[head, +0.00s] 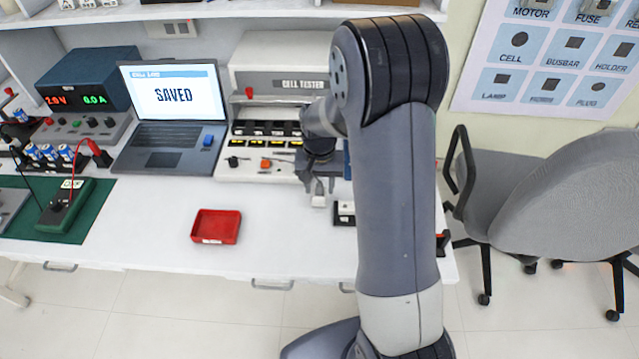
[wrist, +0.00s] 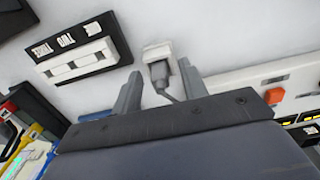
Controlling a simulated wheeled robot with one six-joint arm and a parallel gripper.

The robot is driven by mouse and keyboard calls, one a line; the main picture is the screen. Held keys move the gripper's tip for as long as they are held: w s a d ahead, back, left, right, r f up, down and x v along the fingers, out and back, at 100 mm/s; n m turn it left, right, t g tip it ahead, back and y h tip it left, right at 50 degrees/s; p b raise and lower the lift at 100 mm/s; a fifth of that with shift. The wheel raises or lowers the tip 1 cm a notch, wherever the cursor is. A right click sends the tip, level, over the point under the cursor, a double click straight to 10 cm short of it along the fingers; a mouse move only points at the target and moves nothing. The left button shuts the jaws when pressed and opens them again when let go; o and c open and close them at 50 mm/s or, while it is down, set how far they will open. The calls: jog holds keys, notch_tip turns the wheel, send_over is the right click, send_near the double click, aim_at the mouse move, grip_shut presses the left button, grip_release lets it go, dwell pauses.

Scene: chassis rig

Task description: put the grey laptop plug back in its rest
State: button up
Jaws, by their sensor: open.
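A grey plug (wrist: 160,72) with a grey cable shows in the wrist view, with its front end at a small white block (wrist: 157,50) on the white table. It looks seated at the block, but I cannot tell how deeply. My gripper (wrist: 160,68) is open, with one finger on each side of the plug and gaps between. In the head view my gripper (head: 318,186) points down in front of the cell tester, and the white block (head: 318,201) shows just below it. The plug is too small to make out there.
A black holder with white slots (wrist: 78,62) stands beside the white block; it also shows in the head view (head: 345,213). The cell tester (head: 275,165) is behind my gripper. A red tray (head: 216,226) lies to the left, with clear table around it. The laptop (head: 170,110) shows "SAVED".

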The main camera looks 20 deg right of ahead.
aim_at(320, 185)
notch_tip(320, 185, up, 11)
dwell(0.6)
jog(key=shift+f, duration=0.2)
notch_tip(320, 185, down, 10)
jog(key=shift+f, duration=0.15)
jog(key=shift+r+p, duration=0.4)
jog(key=shift+p, duration=0.05)
